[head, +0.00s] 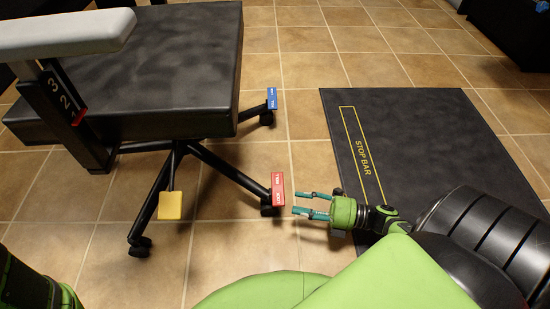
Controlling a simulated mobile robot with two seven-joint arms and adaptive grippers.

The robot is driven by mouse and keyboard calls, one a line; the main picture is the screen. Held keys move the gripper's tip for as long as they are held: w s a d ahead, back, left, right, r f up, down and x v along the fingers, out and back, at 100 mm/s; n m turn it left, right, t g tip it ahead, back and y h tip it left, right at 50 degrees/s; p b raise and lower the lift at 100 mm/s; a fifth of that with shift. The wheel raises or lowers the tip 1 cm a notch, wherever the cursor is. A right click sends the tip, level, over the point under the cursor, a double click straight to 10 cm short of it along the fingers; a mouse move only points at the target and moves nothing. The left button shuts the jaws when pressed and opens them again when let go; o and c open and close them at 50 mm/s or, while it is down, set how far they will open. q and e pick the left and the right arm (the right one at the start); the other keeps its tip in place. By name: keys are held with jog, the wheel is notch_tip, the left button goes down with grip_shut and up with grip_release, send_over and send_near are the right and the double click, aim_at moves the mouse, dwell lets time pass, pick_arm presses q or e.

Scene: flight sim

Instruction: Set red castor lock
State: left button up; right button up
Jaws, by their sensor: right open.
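The red castor lock (277,189) is a small red tab with white lettering on the end of a black chair leg, above a castor (268,210). My right gripper (303,202) is open and empty, low over the floor. Its teal fingers point left toward the red lock, with a small gap between them and the tab. The office chair (190,60) has a dark seat and a grey armrest. Only green and black arm parts of mine show at the lower left; the left gripper is not in view.
A blue castor lock (271,98) is on another leg farther back. A black mat (420,140) marked STOP BAR lies at the right. Tiled floor (330,65) is clear between chair and mat.

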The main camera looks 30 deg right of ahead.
aim_at(278, 202)
jog(key=b+x, duration=0.2)
jog(key=x, duration=0.4)
jog(key=shift+w+a, duration=0.2)
jog(key=shift+a, duration=0.1)
grip_shut()
